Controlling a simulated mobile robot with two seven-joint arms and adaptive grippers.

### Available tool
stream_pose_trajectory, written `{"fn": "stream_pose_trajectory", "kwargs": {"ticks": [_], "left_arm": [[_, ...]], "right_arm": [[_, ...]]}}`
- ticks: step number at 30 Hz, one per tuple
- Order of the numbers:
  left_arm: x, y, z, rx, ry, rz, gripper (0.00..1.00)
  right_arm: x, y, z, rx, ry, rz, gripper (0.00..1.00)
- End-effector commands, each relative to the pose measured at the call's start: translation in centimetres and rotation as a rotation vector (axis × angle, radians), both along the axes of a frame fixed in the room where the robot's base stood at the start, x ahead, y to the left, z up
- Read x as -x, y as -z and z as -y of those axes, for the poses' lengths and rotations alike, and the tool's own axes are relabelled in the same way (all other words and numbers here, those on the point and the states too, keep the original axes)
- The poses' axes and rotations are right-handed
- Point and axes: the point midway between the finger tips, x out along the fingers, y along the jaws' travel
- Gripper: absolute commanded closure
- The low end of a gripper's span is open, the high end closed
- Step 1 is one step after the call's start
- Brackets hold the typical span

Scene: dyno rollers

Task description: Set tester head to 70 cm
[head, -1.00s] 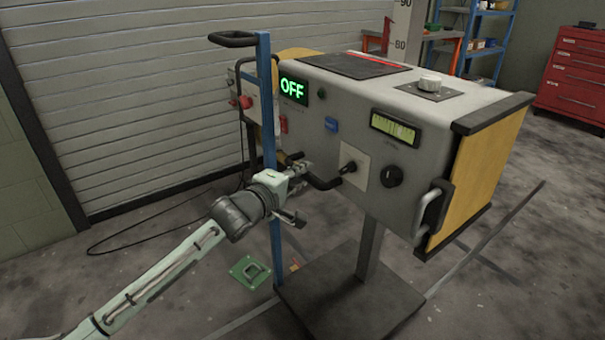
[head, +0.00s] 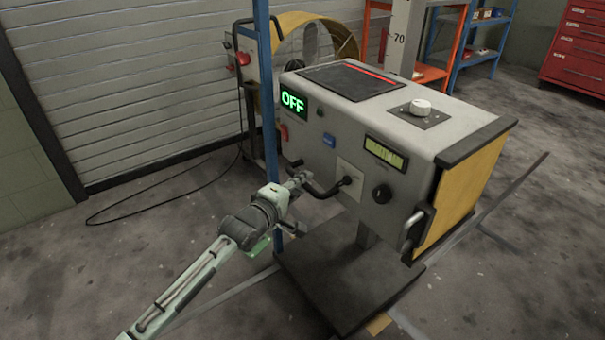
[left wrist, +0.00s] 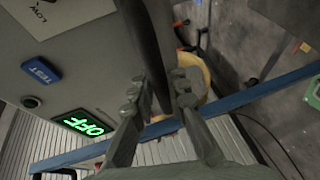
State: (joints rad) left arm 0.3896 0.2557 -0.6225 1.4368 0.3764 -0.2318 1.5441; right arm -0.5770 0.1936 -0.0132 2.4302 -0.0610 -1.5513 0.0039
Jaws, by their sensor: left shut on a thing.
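The tester head is a grey box (head: 345,130) on a post above a dark base plate (head: 340,290). Its green display (head: 292,101) reads OFF. A black crank (head: 325,192) sticks out of the front panel. My left gripper (head: 303,178) is at the crank's outer end. In the left wrist view its fingers (left wrist: 158,95) are shut on the black crank grip (left wrist: 142,40). The exact scale reading cannot be told. My right gripper is not in view.
A blue upright (head: 268,100) stands close beside my left gripper. A yellow-rimmed drum (head: 335,30) and trailing cable are behind.

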Motion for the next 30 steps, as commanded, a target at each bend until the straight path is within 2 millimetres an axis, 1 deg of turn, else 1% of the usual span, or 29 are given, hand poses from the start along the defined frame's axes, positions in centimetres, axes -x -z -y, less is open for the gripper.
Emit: {"fn": "stream_pose_trajectory", "kwargs": {"ticks": [1,2,12,13,18,26,30], "left_arm": [[0.13,0.81,-0.05,-0.004,0.000,-0.008,1.00],[0.13,0.89,-0.06,-0.005,0.000,-0.008,1.00],[0.10,0.84,-0.07,-0.004,-0.001,-0.006,1.00],[0.10,0.83,-0.07,-0.004,-0.001,-0.006,0.83],[0.06,0.70,-0.05,-0.002,0.000,-0.003,0.64],[0.05,0.56,-0.04,-0.001,0.000,-0.002,0.64],[0.84,0.51,-0.50,0.001,-0.001,-0.003,0.64]], "right_arm": [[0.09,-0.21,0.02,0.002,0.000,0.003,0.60],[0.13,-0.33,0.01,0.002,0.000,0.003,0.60],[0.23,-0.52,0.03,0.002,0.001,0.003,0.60],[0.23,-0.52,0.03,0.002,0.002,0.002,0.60],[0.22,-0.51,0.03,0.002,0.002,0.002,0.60],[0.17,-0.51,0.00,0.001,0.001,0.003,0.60],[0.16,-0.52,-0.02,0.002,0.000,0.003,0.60]]}}
